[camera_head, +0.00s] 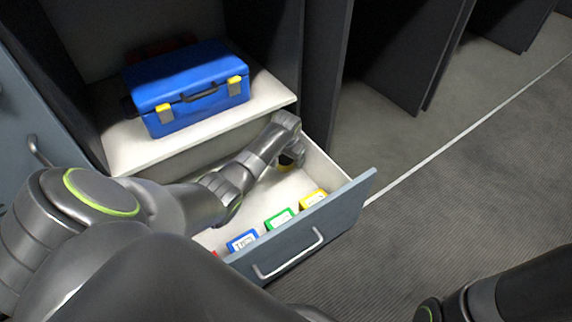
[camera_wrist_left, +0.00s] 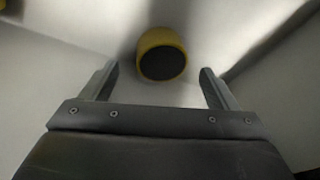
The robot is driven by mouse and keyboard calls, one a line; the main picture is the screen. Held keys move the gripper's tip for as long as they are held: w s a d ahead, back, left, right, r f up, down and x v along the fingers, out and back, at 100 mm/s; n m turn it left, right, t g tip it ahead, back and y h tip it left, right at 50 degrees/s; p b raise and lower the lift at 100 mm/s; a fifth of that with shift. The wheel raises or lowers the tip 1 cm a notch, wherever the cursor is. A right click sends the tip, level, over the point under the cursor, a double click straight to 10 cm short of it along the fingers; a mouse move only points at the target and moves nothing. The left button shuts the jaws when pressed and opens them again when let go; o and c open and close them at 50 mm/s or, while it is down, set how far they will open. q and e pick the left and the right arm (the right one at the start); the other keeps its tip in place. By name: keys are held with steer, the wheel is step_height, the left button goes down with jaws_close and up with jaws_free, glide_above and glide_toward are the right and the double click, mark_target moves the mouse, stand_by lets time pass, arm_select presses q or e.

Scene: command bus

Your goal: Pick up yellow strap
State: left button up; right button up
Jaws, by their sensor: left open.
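A yellow rolled strap with a dark round face (camera_wrist_left: 162,58) lies in the white drawer, and the left wrist view shows it just beyond and between my open fingers. In the head view only a small yellow part of it (camera_head: 284,168) shows beside my left gripper (camera_head: 292,160), in the drawer's back right part. My left gripper also shows in the left wrist view (camera_wrist_left: 160,85), open with nothing between its fingers. My right gripper is out of view; only part of the right arm shows at the lower right.
The open drawer (camera_head: 345,205) holds blue, green and yellow labelled boxes (camera_head: 280,219) along its front. A blue case (camera_head: 190,88) with yellow latches stands on the white shelf above. Dark panels stand behind; the grey floor at right is clear.

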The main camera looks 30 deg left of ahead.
mark_target(286, 160)
arm_select(q)
steer(key=shift+b+x, duration=1.35)
steer(key=shift+x, duration=0.15)
steer(key=shift+s, duration=0.1)
steer(key=c, duration=1.1)
